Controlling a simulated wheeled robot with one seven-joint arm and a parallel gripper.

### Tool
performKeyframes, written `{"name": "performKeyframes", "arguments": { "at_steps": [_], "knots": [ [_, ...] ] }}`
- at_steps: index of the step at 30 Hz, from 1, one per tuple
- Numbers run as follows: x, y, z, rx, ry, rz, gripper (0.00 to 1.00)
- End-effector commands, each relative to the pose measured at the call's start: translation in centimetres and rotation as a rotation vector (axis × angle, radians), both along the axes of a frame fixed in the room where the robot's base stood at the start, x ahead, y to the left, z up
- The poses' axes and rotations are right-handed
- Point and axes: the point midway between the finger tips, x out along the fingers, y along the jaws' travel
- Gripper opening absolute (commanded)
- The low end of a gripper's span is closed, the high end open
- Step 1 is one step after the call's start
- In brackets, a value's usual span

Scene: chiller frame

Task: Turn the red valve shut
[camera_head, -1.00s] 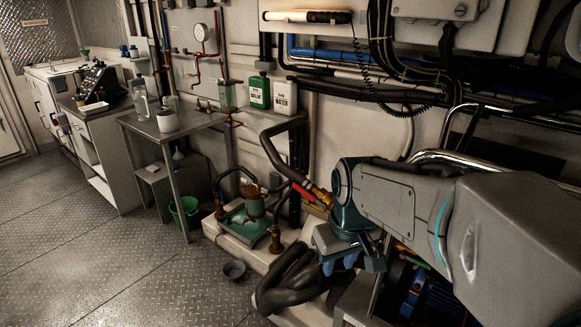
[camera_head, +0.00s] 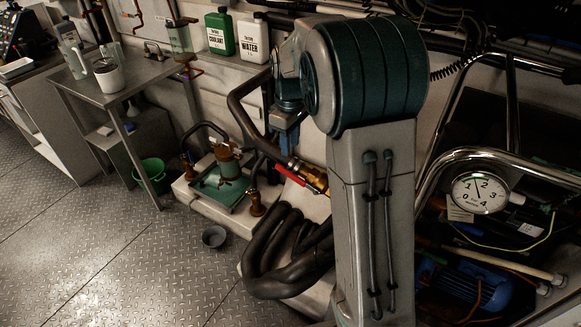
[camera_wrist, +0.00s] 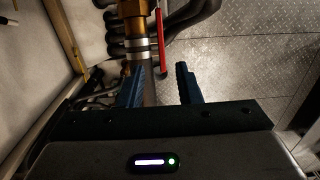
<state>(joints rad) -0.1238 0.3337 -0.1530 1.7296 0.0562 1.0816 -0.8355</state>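The red valve handle (camera_head: 303,177) is a narrow red lever beside a brass valve body (camera_head: 318,181) on the pipe, left of my arm in the head view. In the wrist view the red handle (camera_wrist: 161,42) points down the picture beside the brass body (camera_wrist: 133,10) and its silver rings. My gripper (camera_wrist: 158,72) is open and empty, with its two blue fingers apart. The handle's end shows between the fingertips in the picture; I cannot tell the depth gap. In the head view, my gripper (camera_head: 287,134) is partly hidden, just above the valve.
Thick black hoses (camera_head: 285,250) loop below the valve. A green-plated pump (camera_head: 220,190) stands to the left. A chrome rail (camera_head: 445,165) and a round gauge (camera_head: 480,193) are right of my arm.

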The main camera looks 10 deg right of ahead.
Motion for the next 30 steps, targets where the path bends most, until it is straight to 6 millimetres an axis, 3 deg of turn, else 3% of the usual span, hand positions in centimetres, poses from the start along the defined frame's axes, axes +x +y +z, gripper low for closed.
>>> {"name": "performKeyframes", "arguments": {
  "at_steps": [9, 15, 28, 29, 30],
  "knots": [
    [0.0, 0.0, -7.0, 0.0, 0.006, 0.0, 0.31],
    [0.0, -0.1, -9.9, 0.0, 0.004, -0.003, 0.31],
    [0.0, -0.1, -11.0, 0.0, 0.001, -0.003, 0.31],
    [0.0, -0.1, -11.0, 0.0, 0.001, -0.003, 0.28],
    [0.0, -0.1, -11.0, 0.0, 0.001, -0.003, 0.17]
  ]
}}
